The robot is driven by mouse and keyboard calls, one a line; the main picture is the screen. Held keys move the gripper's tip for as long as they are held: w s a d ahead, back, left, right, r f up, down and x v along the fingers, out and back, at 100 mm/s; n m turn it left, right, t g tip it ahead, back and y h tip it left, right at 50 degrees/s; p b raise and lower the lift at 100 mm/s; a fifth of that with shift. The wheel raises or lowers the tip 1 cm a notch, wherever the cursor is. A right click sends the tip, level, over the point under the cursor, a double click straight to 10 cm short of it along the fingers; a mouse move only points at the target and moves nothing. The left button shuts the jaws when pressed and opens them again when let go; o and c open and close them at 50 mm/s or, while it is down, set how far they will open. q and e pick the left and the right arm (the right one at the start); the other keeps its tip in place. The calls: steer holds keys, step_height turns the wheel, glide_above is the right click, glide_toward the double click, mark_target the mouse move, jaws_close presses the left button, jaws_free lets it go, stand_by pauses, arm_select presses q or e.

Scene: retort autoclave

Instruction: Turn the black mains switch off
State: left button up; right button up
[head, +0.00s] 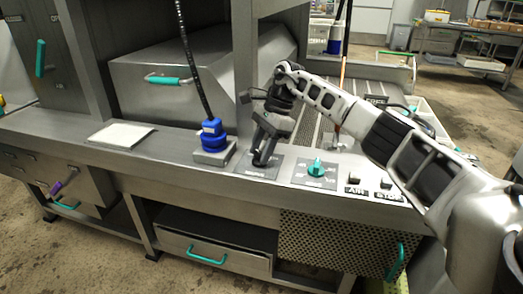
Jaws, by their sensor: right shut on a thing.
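The black mains switch (259,161) sits on a grey plate on the counter, left of a teal rotary knob. My right gripper (264,152) reaches down onto it from above, its arm coming in from the right. The gripper is shut on the switch, and its fingers hide most of it. Which way the switch points cannot be told. My left gripper is not in the view.
The teal knob (317,168) stands close on the right, with AIR (354,180) and STOP (387,183) buttons beyond. A blue plug (212,134) with a black cable stands close on the left. A white sheet (121,134) lies further left on the counter.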

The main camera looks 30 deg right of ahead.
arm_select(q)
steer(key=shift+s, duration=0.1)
arm_select(e)
steer(key=shift+r, duration=0.1)
steer(key=o, duration=1)
arm_select(q)
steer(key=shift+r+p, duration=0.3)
steer(key=shift+p, duration=0.7)
arm_select(e)
steer(key=v, duration=1.6)
steer(key=shift+a, duration=0.1)
